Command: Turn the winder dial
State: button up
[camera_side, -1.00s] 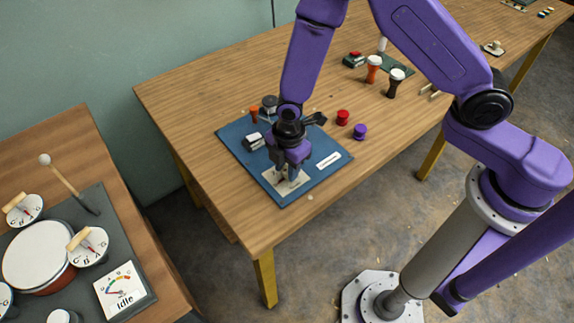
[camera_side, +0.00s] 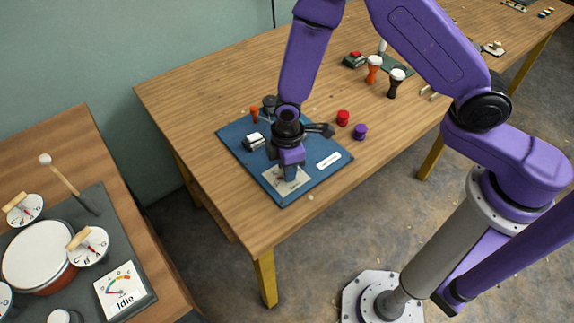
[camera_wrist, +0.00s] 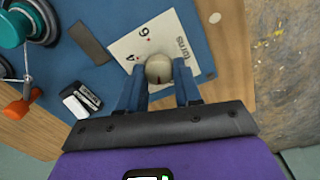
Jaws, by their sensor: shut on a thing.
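The winder dial is a pale round knob (camera_wrist: 158,68) on a white plate marked "turns" with numbers around it (camera_wrist: 133,43). The plate shows in the side view (camera_side: 287,188) near the front of a blue board (camera_side: 320,178). My gripper (camera_wrist: 159,80) points down over the plate and is shut on the knob, one blue finger on each side. In the side view my gripper (camera_side: 290,172) hides the knob. Part of the number scale is hidden behind the knob and fingers.
A white-and-black block (camera_side: 254,141), an orange peg (camera_side: 254,112) and a dark round part (camera_side: 269,103) stand toward the board's back. Red (camera_side: 343,117) and purple (camera_side: 360,131) spools stand right of it. A drum machine with an "Idle" gauge (camera_side: 124,288) is at left.

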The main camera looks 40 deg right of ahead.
jog(key=m, duration=0.6)
jog(key=shift+m, duration=0.3)
dwell(0.4)
jog(key=o, duration=1)
jog(key=shift+o, duration=0.2)
jog(key=shift+r, duration=0.15)
notch_tip(320, 180, up, 17)
jog(key=shift+s+a, duration=0.15)
jog(key=shift+a, duration=0.05)
jog(key=shift+r, duration=0.1)
